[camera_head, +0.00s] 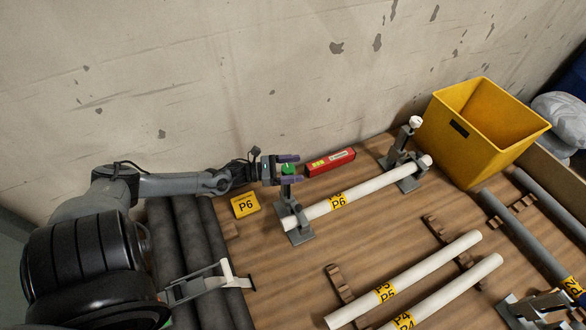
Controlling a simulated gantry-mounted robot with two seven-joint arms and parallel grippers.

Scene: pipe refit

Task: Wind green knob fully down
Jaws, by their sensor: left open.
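The green knob (288,169) sits on top of the left grey clamp stand (297,222). My left gripper (289,169) is open, with its two purple-tipped fingers pointing right at the knob's height. The fingers appear to be on either side of the knob, and partly hide it; contact cannot be told. A white pipe (370,189) labelled P6 lies across the left stand and the right clamp stand (406,165), which has a white knob (416,121).
A red level-like box (330,161) lies just right of the gripper near the wall. A yellow P6 tag (245,205) lies left of the stand. A yellow bin (487,125) stands at the back right. More white pipes (443,291) lie in front.

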